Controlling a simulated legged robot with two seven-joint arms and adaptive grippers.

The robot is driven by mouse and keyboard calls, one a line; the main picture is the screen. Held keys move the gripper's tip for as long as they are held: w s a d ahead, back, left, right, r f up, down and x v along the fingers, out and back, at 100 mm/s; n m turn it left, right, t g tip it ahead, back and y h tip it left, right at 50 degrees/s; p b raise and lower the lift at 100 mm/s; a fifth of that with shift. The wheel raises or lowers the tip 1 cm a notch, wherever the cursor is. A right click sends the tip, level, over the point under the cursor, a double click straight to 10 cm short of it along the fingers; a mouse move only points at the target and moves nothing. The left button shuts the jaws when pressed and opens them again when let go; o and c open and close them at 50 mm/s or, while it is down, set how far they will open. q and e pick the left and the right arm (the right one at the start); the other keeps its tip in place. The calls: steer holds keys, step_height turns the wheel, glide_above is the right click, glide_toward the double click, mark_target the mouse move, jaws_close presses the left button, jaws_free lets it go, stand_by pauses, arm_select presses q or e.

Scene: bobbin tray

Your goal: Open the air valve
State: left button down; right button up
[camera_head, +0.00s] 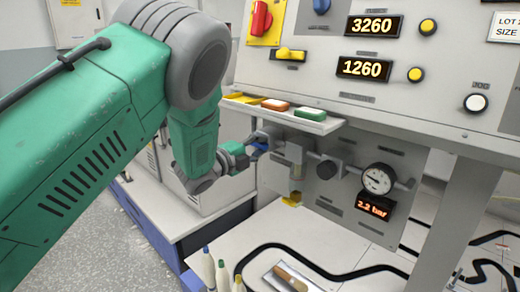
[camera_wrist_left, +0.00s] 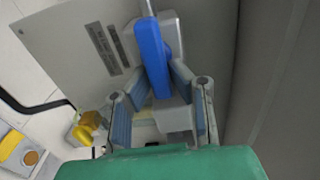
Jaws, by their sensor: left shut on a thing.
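The air valve has a blue lever (camera_wrist_left: 153,55), which stands out between my finger pads in the left wrist view. A small part of the blue lever (camera_head: 258,148) also shows in the head view, at the left end of the pipe line on the panel. My left gripper (camera_wrist_left: 155,82) is shut on the blue lever, one finger on each side. In the head view the left gripper (camera_head: 254,148) is partly hidden by my green wrist. The gauge (camera_head: 377,180) and a red display (camera_head: 372,207) reading 2.2 bar are to the right. My right gripper is not in view.
A grey regulator block (camera_head: 296,158) and dark knob (camera_head: 327,169) sit right of the valve. A black cable (camera_head: 330,273) and bottles (camera_head: 222,272) are on the table below.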

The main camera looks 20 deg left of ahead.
arm_select(q)
steer(key=shift+s+d+f, duration=0.1)
steer(key=shift+f, duration=0.3)
steer(key=c, duration=1.5)
jaws_free()
steer(key=shift+r, duration=0.15)
steer(key=v, duration=1.2)
